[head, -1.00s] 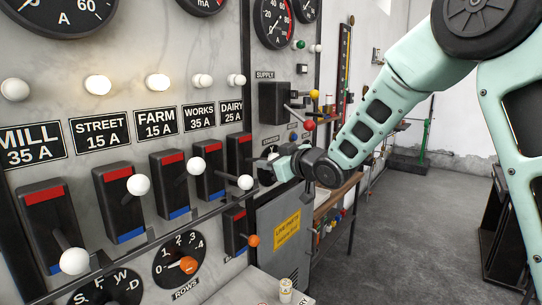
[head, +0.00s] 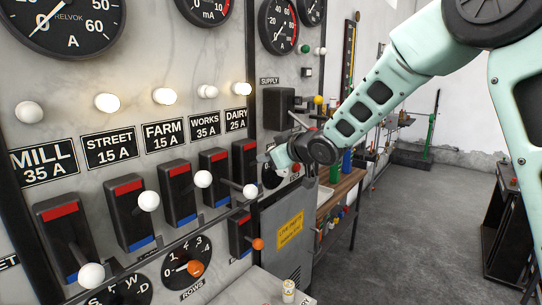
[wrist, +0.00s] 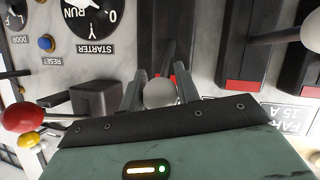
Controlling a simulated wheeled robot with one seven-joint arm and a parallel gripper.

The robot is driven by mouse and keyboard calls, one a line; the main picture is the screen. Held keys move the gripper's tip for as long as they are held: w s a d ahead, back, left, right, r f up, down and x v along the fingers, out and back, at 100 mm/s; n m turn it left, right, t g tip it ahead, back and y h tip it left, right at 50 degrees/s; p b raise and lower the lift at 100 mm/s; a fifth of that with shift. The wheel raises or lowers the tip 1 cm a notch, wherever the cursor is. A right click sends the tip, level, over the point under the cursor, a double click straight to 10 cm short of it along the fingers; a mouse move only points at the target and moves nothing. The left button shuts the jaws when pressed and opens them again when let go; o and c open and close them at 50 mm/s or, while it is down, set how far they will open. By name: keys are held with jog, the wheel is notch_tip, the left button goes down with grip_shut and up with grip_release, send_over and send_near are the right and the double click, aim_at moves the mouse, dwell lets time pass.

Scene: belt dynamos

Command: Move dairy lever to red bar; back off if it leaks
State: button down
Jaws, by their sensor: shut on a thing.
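The dairy lever's white knob (wrist: 158,93) sits between the two fingers of my gripper (wrist: 160,88) in the wrist view. In the head view my gripper (head: 270,158) is at the dairy switch (head: 245,165), below the DAIRY 25 A label (head: 237,120), and hides the knob. The red bar (head: 249,147) is at the top of the dairy switch. It shows only in part behind the knob in the wrist view. The lever's stem is mostly hidden, so I cannot tell whether it touches the bar. I see no leak.
The works knob (head: 249,190) sticks out just below my gripper. The farm knob (head: 203,179) and street knob (head: 149,201) are to the left. Red (wrist: 24,118) and yellow (wrist: 28,139) balls stand out in the wrist view. An orange knob (head: 257,244) is below.

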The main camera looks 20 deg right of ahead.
jog(key=shift+r, duration=0.2)
jog(key=c, duration=1)
grip_release()
jog(key=shift+f, duration=0.1)
jog(key=shift+c, duration=0.2)
jog(key=b+v, duration=0.1)
jog(key=v, duration=1.6)
jog(key=shift+s, duration=0.15)
jog(key=s+a+f+g+h+b, duration=0.1)
jog(key=s+a+f+g+b, duration=0.15)
jog(key=f, duration=0.35)
jog(key=s+a+f+m+g+h+b, duration=0.1)
jog(key=s+a+f+b, duration=0.1)
jog(key=s+a+f, duration=0.3)
jog(key=s+a+f+g+h+b, duration=0.1)
jog(key=s+f+g+b, duration=0.15)
jog(key=f, duration=0.35)
jog(key=s+a+f+g, duration=0.1)
jog(key=s+f+g, duration=0.1)
jog(key=s, duration=0.4)
jog(key=s+a+f+g+h+b, duration=0.1)
jog(key=s+f+g, duration=0.1)
jog(key=s+f, duration=0.3)
jog(key=s+a+f+n+g+h+b, duration=0.1)
jog(key=s+f+g, duration=0.1)
jog(key=s, duration=0.7)
jog(key=shift+f+g, duration=0.3)
jog(key=shift+f, duration=0.55)
